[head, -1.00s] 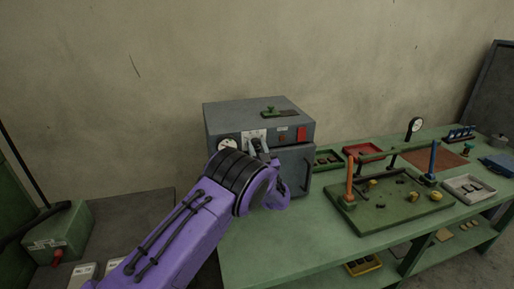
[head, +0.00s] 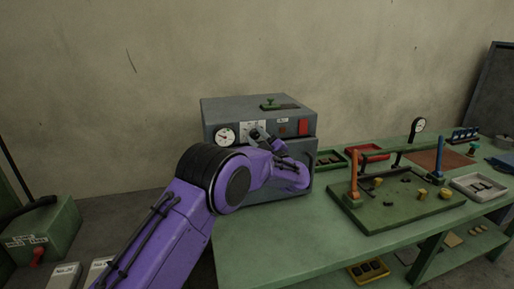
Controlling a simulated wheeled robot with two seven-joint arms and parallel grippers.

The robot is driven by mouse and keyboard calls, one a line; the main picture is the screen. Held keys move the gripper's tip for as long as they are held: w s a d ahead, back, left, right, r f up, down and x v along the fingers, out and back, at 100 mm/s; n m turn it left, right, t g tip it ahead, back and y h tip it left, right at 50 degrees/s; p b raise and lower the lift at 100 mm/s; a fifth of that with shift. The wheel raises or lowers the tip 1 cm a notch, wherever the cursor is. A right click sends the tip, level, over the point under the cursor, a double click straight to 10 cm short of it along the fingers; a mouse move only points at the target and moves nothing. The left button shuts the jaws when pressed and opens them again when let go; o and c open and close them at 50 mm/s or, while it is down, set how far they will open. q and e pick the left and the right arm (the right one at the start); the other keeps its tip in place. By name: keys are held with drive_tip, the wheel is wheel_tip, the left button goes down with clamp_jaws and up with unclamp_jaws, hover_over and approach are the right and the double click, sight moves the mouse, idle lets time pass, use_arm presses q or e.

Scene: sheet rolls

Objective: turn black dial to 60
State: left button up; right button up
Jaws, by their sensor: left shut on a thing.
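A grey box-shaped unit (head: 222,112) stands on the green bench, with a front panel that carries a white gauge (head: 225,136), a pale scale plate (head: 247,128) and a red switch (head: 303,128). The black dial sits at the scale plate and is mostly hidden by my gripper; its reading cannot be made out. My left gripper (head: 257,136) is at the dial, shut on it, with the purple arm reaching up from the lower left and bending in front of the unit. My right gripper is not in view.
A green tray fixture (head: 390,222) with orange and blue posts stands on the bench to the right. A red tray (head: 367,152) and a pale tray (head: 478,188) lie near it. A green box (head: 45,235) is at the far left. The bench front is clear.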

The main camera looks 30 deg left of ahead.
use_arm(q)
drive_tip(key=n+g+b, duration=0.1)
drive_tip(key=n, duration=0.1)
drive_tip(key=n+g+b, duration=0.1)
drive_tip(key=n+b, duration=0.1)
drive_tip(key=n, duration=0.1)
drive_tip(key=shift+f+h, duration=0.15)
drive_tip(key=shift+h, duration=0.25)
drive_tip(key=shift+r+n+g+h+b, duration=0.1)
drive_tip(key=shift+n+g+h+b, duration=0.45)
drive_tip(key=shift+n, duration=0.8)
drive_tip(key=shift+r+n+g+h+b, duration=0.1)
drive_tip(key=shift+n+h+b, duration=0.25)
drive_tip(key=shift+n+b, duration=0.75)
drive_tip(key=shift+n+p, duration=0.3)
drive_tip(key=shift+n, duration=0.05)
drive_tip(key=o, duration=0.9)
drive_tip(key=shift+o, duration=0.7)
drive_tip(key=shift+r, duration=0.15)
drive_tip(key=shift+d, duration=0.1)
drive_tip(key=shift+s+d, duration=0.1)
drive_tip(key=shift+d, duration=0.25)
drive_tip(key=b+v, duration=0.2)
drive_tip(key=v, duration=0.7)
drive_tip(key=shift+s+d, duration=0.25)
drive_tip(key=shift+d, duration=0.05)
